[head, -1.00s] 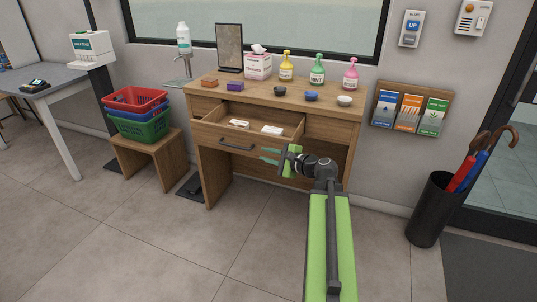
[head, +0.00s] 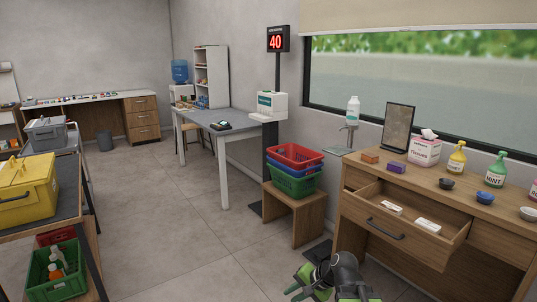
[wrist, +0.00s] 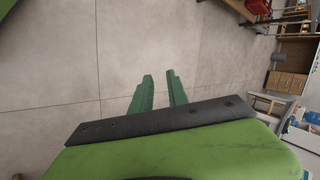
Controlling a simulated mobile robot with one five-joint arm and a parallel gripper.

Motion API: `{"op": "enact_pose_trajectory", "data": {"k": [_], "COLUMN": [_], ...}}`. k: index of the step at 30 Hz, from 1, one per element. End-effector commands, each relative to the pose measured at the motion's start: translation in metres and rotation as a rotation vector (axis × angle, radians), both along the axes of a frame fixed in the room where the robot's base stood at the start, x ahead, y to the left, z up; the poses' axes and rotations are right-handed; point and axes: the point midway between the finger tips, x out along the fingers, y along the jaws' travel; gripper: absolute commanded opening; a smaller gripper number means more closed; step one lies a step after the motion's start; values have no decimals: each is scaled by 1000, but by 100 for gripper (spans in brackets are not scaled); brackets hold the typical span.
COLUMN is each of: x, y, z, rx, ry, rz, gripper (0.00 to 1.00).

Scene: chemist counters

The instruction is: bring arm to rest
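My gripper (head: 298,283) shows at the bottom edge of the head view, with part of my dark and green arm beside it. It is in front of the wooden desk (head: 365,190), low and left of the open drawer (head: 405,238). In the wrist view its two green fingers (wrist: 160,88) stand apart with a gap between them. Nothing is between them, only bare floor tiles behind. Most of my arm is below the head view's edge.
Two white boxes lie in the open drawer. Stacked baskets (head: 293,180) sit on a small wooden stool (head: 292,212) left of the desk. A cart with a yellow box (head: 25,190) stands at the far left. The floor (head: 180,215) between is clear.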

Motion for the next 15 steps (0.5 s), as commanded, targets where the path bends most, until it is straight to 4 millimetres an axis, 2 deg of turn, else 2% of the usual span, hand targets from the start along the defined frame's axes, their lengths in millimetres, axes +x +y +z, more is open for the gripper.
{"op": "enact_pose_trajectory", "data": {"k": [2, 4, 7, 10, 11, 12, 15], "x": [-21, -38, -58, -81, -83, -82, -81], "y": [1, -13, -51, -88, -87, -87, -87], "z": [-19, -32, -43, -46, -40, -18, 10], "rx": [-160, -299, -482, -633, -628, -626, -624], "ry": [25, 52, 109, 184, 177, 175, 174], "rz": [138, 246, 377, 547, 589, 578, 575], "gripper": [20, 20, 20, 20, 20, 20, 20]}}
